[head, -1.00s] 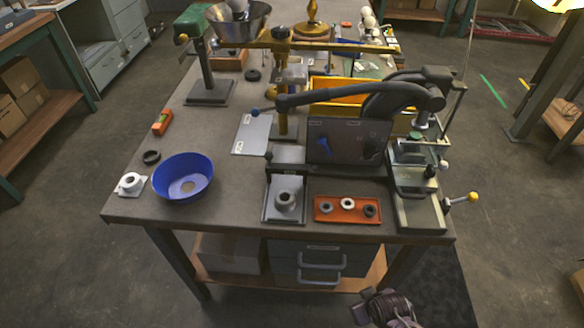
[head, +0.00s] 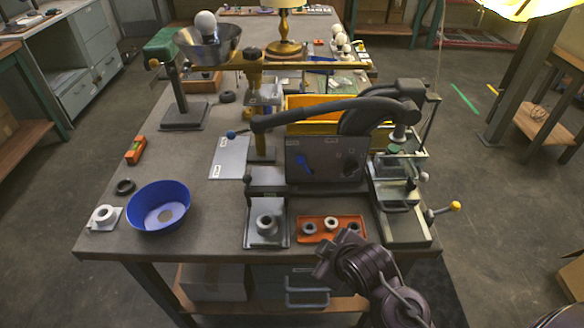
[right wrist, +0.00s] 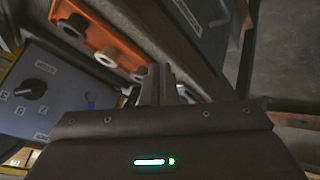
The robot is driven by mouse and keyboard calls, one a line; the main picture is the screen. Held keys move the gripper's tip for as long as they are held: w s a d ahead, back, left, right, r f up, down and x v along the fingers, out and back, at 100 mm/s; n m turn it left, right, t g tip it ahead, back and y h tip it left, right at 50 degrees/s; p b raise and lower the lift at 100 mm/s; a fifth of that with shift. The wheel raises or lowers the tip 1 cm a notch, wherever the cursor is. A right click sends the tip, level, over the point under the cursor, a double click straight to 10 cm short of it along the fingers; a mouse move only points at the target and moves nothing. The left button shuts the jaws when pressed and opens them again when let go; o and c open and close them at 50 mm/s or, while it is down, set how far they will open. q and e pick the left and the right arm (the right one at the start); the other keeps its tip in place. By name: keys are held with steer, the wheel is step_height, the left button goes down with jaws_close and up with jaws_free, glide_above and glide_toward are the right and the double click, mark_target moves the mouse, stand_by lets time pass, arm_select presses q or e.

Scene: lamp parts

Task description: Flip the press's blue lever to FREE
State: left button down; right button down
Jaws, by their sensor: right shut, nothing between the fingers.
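A dark upright panel (head: 325,160) stands at the front of the black press (head: 340,112). A small blue lever (head: 302,163) on its left part leans with its upper end to the left; its labels are too small to read. My right gripper (head: 322,262) is shut and empty, in front of and below the panel, near the orange tray. Its fingers also show in the right wrist view (right wrist: 163,82). My left gripper is not in view.
The orange tray (head: 318,241) holds several rings just beyond my right gripper. A grey fixture (head: 266,240) stands left of it. A vise with a yellow-tipped handle (head: 455,207) is at right. A blue bowl (head: 158,230) is at left. A blue ball-ended bar (head: 232,134) sticks out left of the panel.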

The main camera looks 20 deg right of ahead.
mark_target(305, 168)
steer(key=w+r+n+t, duration=0.1)
steer(key=w+n, duration=0.1)
steer(key=w+n+t, duration=0.1)
steer(key=w+a+r+n+t+y, duration=0.1)
steer(key=w+n, duration=0.1)
steer(key=shift+w+r+n+t, duration=0.3)
steer(key=shift+w+r, duration=0.05)
steer(key=w+a+r+n+t+y, duration=0.1)
steer(key=w+r+n+t, duration=0.3)
steer(key=n, duration=0.4)
steer(key=shift+w+r+n+t+y, duration=0.3)
steer(key=shift+r+t+y, duration=0.1)
steer(key=shift+r+y, duration=0.15)
steer(key=p+x, duration=0.2)
steer(key=x, duration=0.7)
steer(key=shift+w+a+r, duration=0.1)
steer(key=shift+w+a, duration=0.05)
steer(key=shift+w, duration=0.05)
steer(key=d+p, duration=0.1)
steer(key=d, duration=0.3)
steer(key=shift+w+r+p, duration=0.1)
steer(key=shift+r+p, duration=0.1)
steer(key=shift+p, duration=0.2)
steer(key=shift+a, duration=0.1)
